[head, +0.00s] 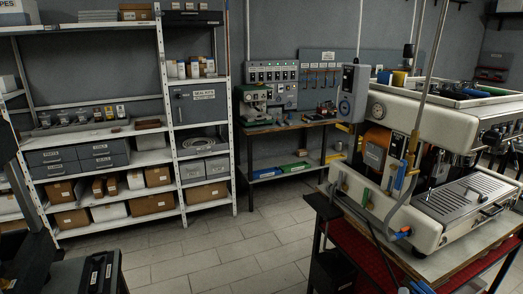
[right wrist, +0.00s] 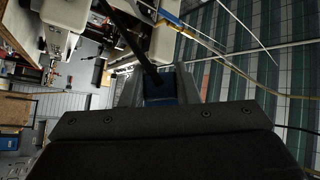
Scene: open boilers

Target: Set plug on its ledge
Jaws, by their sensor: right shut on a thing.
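In the right wrist view my right gripper (right wrist: 160,82) is shut on a dark blue piece (right wrist: 160,92), held between its two grey fingers. A dark rod runs from the top left down to this piece. I cannot tell for sure that the blue piece is the plug. The espresso machine (head: 440,110) stands on a bench at the right of the head view, its near side open on an orange boiler part (head: 377,138) and coloured fittings. I cannot make out which part is the ledge. My right gripper does not show clearly in the head view, and my left gripper is not in view.
The machine's bench (head: 455,270) has a red level under its top. A white shelf unit (head: 155,160) with boxes and drawers stands at the left. A workbench (head: 290,127) with a small green machine stands at the back. The tiled floor (head: 215,250) between is clear.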

